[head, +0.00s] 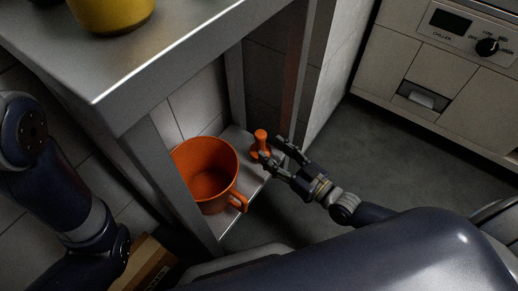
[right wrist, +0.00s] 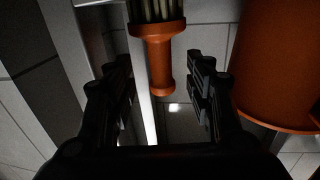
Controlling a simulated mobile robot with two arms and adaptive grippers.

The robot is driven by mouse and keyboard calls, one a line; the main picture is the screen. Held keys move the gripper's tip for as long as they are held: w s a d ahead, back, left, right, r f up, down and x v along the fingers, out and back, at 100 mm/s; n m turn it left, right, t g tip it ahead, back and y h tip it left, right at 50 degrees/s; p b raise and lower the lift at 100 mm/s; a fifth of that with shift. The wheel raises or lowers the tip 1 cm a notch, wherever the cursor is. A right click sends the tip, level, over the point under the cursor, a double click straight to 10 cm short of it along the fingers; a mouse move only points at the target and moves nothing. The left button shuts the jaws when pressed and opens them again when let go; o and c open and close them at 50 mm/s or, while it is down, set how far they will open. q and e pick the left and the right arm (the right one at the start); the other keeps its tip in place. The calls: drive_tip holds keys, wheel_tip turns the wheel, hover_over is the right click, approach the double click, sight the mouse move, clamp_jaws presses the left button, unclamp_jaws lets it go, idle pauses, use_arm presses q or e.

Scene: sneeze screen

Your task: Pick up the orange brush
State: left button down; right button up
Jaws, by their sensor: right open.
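The orange brush (head: 261,142) is on the lower metal shelf, to the right of the large orange mug. In the right wrist view, its orange handle (right wrist: 159,60) points toward me, with pale bristles at the far end. My right gripper (head: 271,149) is open at the brush, reaching in from the right. In the right wrist view, the handle's end lies in the gap between the two fingers (right wrist: 160,75), with space on both sides. Whether either finger touches it I cannot tell. My left arm shows at the left, but its gripper is not in view.
The orange mug (head: 196,160) stands close to the brush; it fills the right of the wrist view (right wrist: 283,60). The metal table top (head: 150,50) and its legs overhang the shelf. A yellow pot (head: 110,12) stands on top. Floor on the right is clear up to the cabinets (head: 440,85).

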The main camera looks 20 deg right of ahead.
sight(264, 145)
drive_tip(key=b+x, duration=0.2)
drive_tip(key=x, duration=0.3)
drive_tip(key=shift+w+a+r, duration=0.1)
drive_tip(key=shift+w+a, duration=0.1)
drive_tip(key=shift+w, duration=0.1)
clamp_jaws()
